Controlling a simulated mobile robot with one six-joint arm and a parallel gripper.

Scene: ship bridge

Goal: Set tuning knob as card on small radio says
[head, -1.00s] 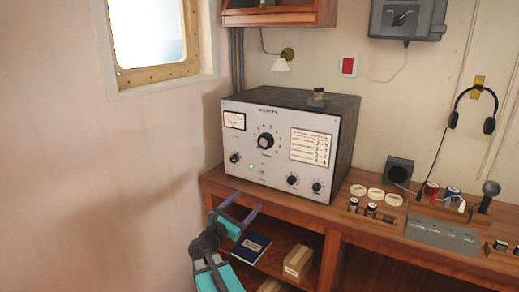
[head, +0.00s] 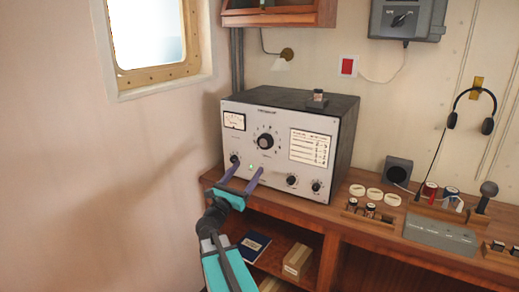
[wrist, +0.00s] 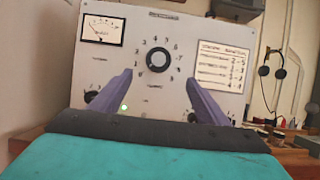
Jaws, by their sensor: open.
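The small radio (head: 331,172) is a grey-fronted box with a dark case on the wooden desk. Its large black tuning knob (head: 265,142) sits mid-panel inside a ring of numbers; it also shows in the wrist view (wrist: 158,60). The card (head: 312,147) is on the panel's right side and shows in the wrist view (wrist: 223,66), with lines of text and numbers too small to read surely. My gripper (head: 243,170) is open and empty, in front of the panel and below the tuning knob. Its fingers (wrist: 167,88) point at the panel, either side of the knob in the wrist view.
Smaller knobs (head: 292,180) line the lower panel, one at lower left (head: 235,159). A meter (head: 234,121) is at upper left. Shelves below hold a blue book (head: 252,243) and a box (head: 297,261).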

